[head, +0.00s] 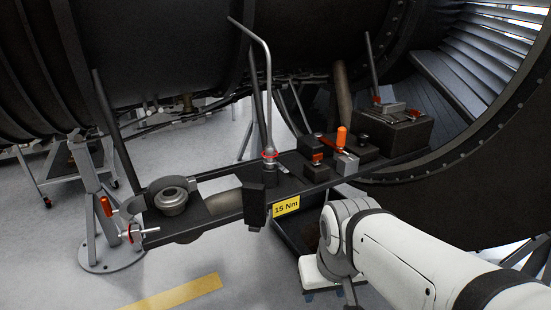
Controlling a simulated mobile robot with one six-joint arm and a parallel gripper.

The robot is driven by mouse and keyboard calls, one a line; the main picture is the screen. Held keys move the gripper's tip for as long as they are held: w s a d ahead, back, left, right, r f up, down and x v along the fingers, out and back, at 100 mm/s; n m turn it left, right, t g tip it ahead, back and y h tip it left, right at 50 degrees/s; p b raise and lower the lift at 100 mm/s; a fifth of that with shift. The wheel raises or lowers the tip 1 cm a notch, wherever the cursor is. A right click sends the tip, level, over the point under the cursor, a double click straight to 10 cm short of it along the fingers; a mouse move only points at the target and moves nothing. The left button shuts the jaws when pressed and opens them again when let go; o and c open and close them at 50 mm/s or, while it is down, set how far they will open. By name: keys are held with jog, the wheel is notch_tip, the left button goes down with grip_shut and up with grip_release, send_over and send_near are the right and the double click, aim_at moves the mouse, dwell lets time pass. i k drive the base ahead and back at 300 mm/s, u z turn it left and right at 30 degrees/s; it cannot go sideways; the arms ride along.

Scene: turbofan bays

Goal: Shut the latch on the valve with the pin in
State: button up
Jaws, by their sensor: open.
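Several small black blocks with red and metal fittings stand toward the right end of a dark shelf (220,207). A larger black box (397,133) behind carries a flat metal piece (392,107) with red bits. Which of these is the valve with the pin, and how its latch stands, I cannot tell. My arm comes in from the lower right; my gripper is not visible.
A tall bent metal rod (268,90) rises from the shelf, with a yellow "15 Nm" label (286,205) near its foot. A round metal part (172,200) sits at the left end, near a red handle (106,206). The dark engine casing (160,45) closes off the back.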

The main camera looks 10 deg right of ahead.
aim_at(316, 157)
jog(key=k, duration=0.95)
jog(key=z, duration=0.4)
jog(key=i, duration=1.5)
jog(key=u, duration=0.5)
